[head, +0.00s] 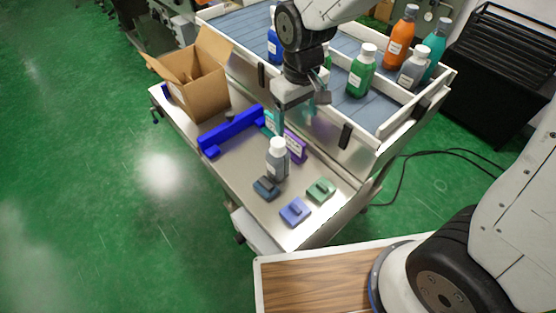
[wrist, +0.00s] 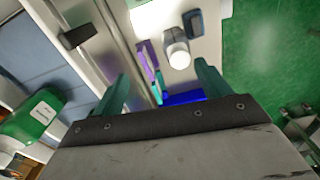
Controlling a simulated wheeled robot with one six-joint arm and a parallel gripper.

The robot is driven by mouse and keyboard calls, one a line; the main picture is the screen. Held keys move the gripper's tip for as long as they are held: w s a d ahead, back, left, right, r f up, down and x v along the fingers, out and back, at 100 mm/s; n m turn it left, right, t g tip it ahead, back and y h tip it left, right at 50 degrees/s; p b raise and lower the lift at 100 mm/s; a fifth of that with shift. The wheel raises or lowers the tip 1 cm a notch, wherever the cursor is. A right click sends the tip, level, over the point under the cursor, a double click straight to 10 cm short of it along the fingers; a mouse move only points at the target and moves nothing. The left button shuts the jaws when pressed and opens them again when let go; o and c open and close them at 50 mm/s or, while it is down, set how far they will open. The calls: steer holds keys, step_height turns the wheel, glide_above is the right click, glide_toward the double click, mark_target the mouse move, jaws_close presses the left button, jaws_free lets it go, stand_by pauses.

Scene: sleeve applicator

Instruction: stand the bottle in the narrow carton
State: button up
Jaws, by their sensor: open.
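A grey bottle (head: 278,163) with a white cap and pale label stands upright on the steel worktop. In the wrist view its white cap (wrist: 177,56) shows from above, beyond my fingertips. The only carton I see is a brown cardboard one (head: 203,92), open at the top with flaps spread, at the worktop's left end. I cannot tell whether anything is in it. My gripper (head: 292,112) is above the worktop, behind the bottle and apart from it. In the wrist view the gripper's teal fingers (wrist: 162,75) are wide apart with nothing between them.
A blue bar (head: 232,131) lies between carton and bottle, near a purple labelled piece (head: 295,146). Dark blue (head: 266,188), blue (head: 295,212) and green (head: 321,190) blocks lie in front. Behind, a walled tray (head: 345,133) holds several bottles, including green (head: 361,73) and orange (head: 400,40).

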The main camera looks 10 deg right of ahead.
steer(key=n, duration=0.1)
glide_above(278, 141)
steer(key=f, duration=0.4)
steer(key=shift+d+f, duration=0.2)
steer(key=shift+f, duration=0.2)
steer(key=f, duration=0.8)
steer(key=shift+a, duration=0.2)
steer(key=shift+r, duration=0.1)
jaws_close()
